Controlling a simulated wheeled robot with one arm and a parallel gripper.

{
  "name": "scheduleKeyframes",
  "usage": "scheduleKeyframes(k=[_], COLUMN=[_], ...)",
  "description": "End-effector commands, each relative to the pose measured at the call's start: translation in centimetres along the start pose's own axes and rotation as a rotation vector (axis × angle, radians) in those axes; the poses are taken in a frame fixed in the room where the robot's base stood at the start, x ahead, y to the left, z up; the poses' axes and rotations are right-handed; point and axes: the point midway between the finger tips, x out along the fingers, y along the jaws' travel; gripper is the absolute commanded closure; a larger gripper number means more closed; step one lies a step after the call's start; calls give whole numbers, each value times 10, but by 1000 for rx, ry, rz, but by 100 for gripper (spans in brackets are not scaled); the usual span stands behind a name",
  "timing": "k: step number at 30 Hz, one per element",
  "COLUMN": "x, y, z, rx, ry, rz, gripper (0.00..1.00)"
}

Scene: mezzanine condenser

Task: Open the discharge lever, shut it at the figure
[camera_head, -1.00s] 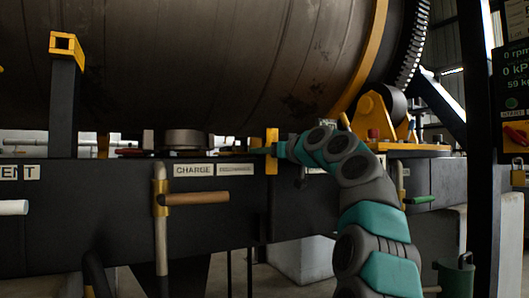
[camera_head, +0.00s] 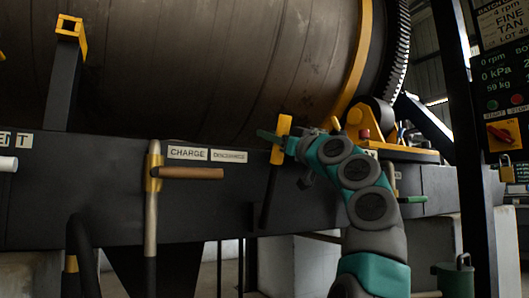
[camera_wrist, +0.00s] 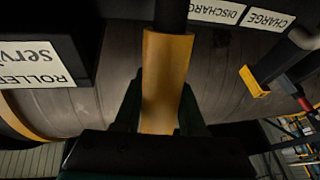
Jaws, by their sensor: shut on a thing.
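The discharge lever has a yellow grip (camera_head: 281,140) on a dark rod (camera_head: 267,198), right of the DISCHARGE label (camera_head: 229,155). It leans slightly right at the top. My gripper (camera_head: 272,137) is shut on the yellow grip. In the wrist view the grip (camera_wrist: 166,75) lies between my fingers (camera_wrist: 160,112), with the dark rod running out of frame at the top. The panel (camera_head: 500,70) at the right reads 0 rpm, 0 kPa and 59 kg. Its upper card (camera_head: 502,25) reads 4 rpm, FINE TAN and a partly cut-off lot line.
A big drum (camera_head: 200,60) fills the space above the dark beam (camera_head: 90,175). A dark post (camera_head: 462,120) stands before the panel. A green-handled lever (camera_head: 411,200) is at right.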

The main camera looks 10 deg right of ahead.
Motion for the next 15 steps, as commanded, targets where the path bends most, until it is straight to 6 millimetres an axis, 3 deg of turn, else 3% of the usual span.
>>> scheduleKeyframes(k=[13, 14, 15], x=[-2, -2, -2], y=[-5, -6, -6], z=[4, 4, 5], rx=[-5, -4, -4], ry=[21, 20, 20], rz=[-9, -9, -9], gripper=[100, 59, 55])
